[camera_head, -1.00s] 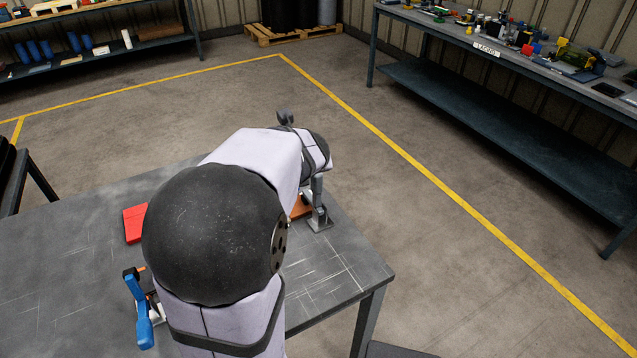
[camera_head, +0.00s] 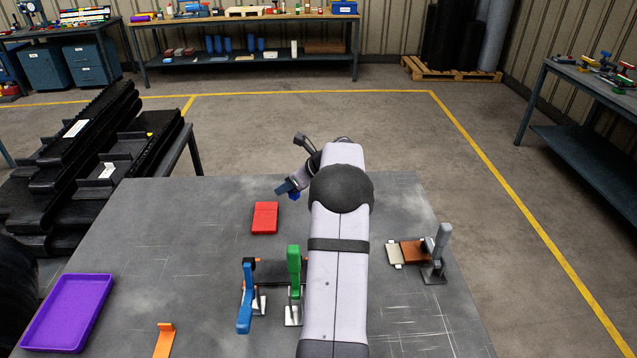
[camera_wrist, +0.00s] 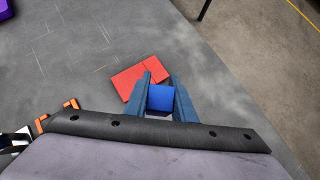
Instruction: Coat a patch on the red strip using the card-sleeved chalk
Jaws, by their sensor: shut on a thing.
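My gripper (camera_head: 287,190) is above the far part of the table, just beyond a flat red piece (camera_head: 265,218). It is shut on a small blue block (camera_wrist: 160,97), with a pale part showing below it in the wrist view. I cannot tell whether this is the card-sleeved chalk. In the wrist view the red piece (camera_wrist: 127,80) lies past the fingertips, apart from the block and partly hidden by a finger. A reddish-brown strip (camera_head: 413,252) lies at the table's right, beside a grey upright clamp (camera_head: 438,250) and a pale plate (camera_head: 394,255).
A blue-handled clamp (camera_head: 246,298) and a green-handled clamp (camera_head: 294,272) stand near a dark strip (camera_head: 275,272). A purple tray (camera_head: 66,312) and an orange bracket (camera_head: 165,340) are at the left and front. The table's middle left is clear.

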